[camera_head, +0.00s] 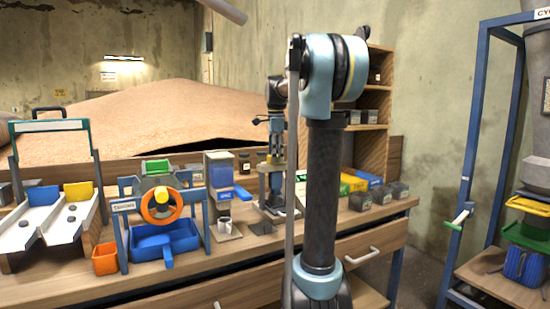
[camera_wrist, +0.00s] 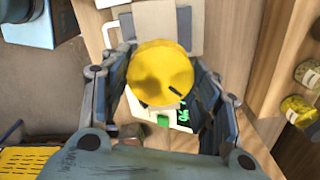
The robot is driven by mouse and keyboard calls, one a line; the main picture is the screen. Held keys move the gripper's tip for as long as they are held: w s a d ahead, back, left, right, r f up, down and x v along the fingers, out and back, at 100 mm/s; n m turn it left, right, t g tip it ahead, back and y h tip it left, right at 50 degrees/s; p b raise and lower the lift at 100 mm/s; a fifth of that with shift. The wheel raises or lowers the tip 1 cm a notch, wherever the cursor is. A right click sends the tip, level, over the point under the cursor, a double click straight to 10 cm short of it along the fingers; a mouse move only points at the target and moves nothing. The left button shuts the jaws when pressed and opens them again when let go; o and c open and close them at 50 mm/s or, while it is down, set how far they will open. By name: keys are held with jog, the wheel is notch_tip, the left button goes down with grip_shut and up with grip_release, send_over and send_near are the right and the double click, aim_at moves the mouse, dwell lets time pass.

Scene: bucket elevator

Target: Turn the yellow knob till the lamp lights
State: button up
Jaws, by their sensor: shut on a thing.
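The yellow knob (camera_wrist: 160,68) is round, with a dark pointer mark at its lower right in the wrist view. My gripper (camera_wrist: 158,80) has a finger on each side of the knob and is shut on it. Beneath the knob is a pale panel (camera_wrist: 130,116) with a small green square and green markings, partly covered by the knob and fingers. I cannot tell for certain which part is the lamp or whether it is lit. In the head view my gripper (camera_head: 272,160) points down over the bench, and the knob cannot be made out clearly.
The wooden bench (camera_head: 225,265) holds a device with an orange handwheel (camera_head: 162,205), a blue tray (camera_head: 180,236) and white chutes (camera_head: 28,222) to the left. Several dark boxes stand at its right. Two jars (camera_wrist: 300,110) show at the right in the wrist view.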

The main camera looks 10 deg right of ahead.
jog(key=shift+w+m, duration=0.1)
jog(key=shift+m, duration=0.8)
jog(key=o, duration=1.1)
jog(key=shift+c, duration=0.2)
notch_tip(320, 180, up, 12)
jog(key=shift+f, duration=0.1)
